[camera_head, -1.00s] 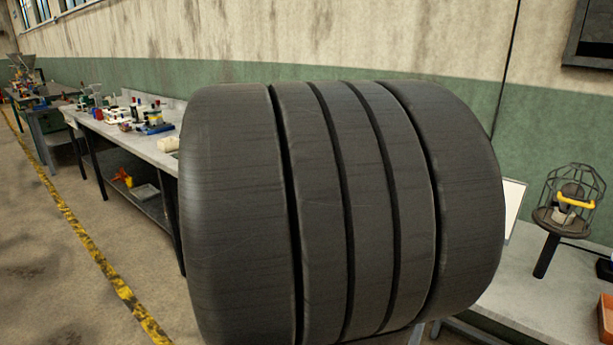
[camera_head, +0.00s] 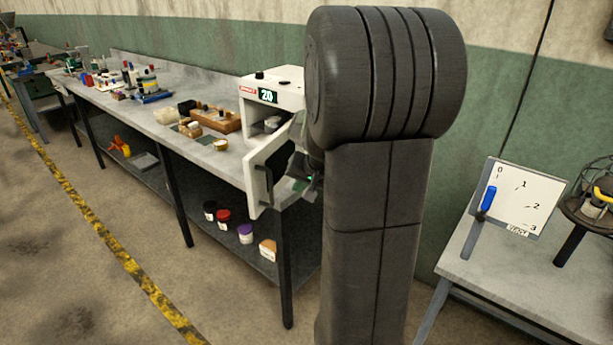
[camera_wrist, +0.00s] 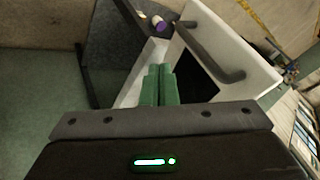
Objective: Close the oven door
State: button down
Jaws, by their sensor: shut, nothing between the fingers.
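The small white oven (camera_head: 270,82), with a display reading 20, stands on the long bench and is partly hidden by my arm. Its white door (camera_head: 254,178) stands open, jutting out over the bench's front edge, with a dark handle (camera_head: 268,186) on its face. My gripper is at the door's right in the head view, mostly hidden behind my arm. In the wrist view my gripper (camera_wrist: 159,75) has its green fingers together and empty, over the near edge of the door (camera_wrist: 237,52). The handle (camera_wrist: 213,60) lies right of the fingertips. Contact cannot be told.
The bench (camera_head: 185,140) holds a wooden rack (camera_head: 216,119) and several small items left of the oven. Several lidded jars stand on its lower shelf. A second table (camera_head: 510,280) with a dial board (camera_head: 520,200) is at the right. The floor left is clear.

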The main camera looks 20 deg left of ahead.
jog(key=a+f+p, duration=0.1)
jog(key=a+f, duration=0.1)
jog(key=a, duration=0.3)
jog(key=shift+w+a+f+p, duration=0.25)
jog(key=shift+w+p, duration=0.05)
jog(key=shift+w, duration=0.1)
